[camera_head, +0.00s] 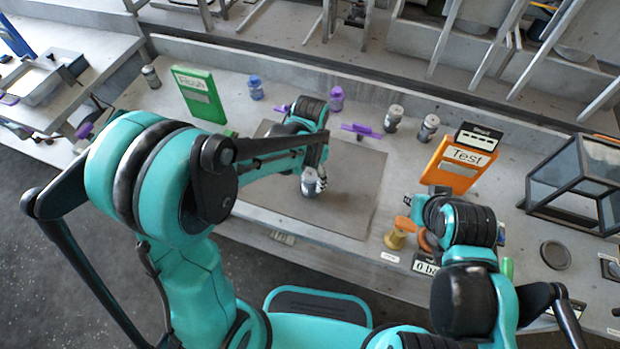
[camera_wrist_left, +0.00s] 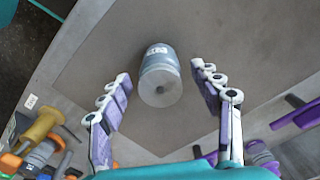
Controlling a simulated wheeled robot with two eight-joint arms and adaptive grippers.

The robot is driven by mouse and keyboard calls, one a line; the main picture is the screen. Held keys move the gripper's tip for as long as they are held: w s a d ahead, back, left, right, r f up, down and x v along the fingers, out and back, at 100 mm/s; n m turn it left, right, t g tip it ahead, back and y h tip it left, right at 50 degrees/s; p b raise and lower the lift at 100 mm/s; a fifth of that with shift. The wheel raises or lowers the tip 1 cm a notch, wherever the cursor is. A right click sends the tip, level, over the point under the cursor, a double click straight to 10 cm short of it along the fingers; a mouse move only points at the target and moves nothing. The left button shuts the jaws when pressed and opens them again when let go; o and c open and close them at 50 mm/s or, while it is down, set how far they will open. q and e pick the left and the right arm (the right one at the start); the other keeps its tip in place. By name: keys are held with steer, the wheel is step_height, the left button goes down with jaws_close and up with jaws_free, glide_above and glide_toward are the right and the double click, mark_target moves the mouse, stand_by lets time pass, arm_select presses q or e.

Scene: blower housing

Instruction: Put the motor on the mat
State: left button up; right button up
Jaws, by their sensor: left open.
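The motor, a grey cylinder with a white label, shows in the left wrist view (camera_wrist_left: 160,76), with its round pale end facing the camera. It is over the bare grey-brown mat (camera_wrist_left: 230,35) and appears to rest on it. In the head view the motor (camera_head: 310,188) sits on the mat (camera_head: 352,185) just below my left gripper (camera_head: 317,178). My left gripper is open; in the left wrist view its fingers (camera_wrist_left: 161,74) stand apart on either side of the motor, with gaps visible. My right arm is at the right; its fingers are hidden.
Purple, blue and grey small parts line the back. A dark-framed glass case (camera_head: 575,185) is at far right.

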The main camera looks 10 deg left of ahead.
arm_select(q)
step_height(320, 180, up, 7)
steer(key=shift+f+p, duration=0.1)
steer(key=shift+p, duration=0.9)
steer(key=shift+s+a+r, duration=0.1)
steer(key=shift+a+r, duration=0.05)
steer(key=shift+r, duration=0.55)
steer(key=s+a+r+n+t, duration=0.7)
steer(key=s+a+n, duration=0.1)
steer(key=s+a, duration=0.1)
steer(key=shift+s+a+r, duration=0.15)
steer(key=shift+s+a, duration=0.25)
steer(key=shift+s, duration=0.2)
steer(key=shift+f, duration=0.25)
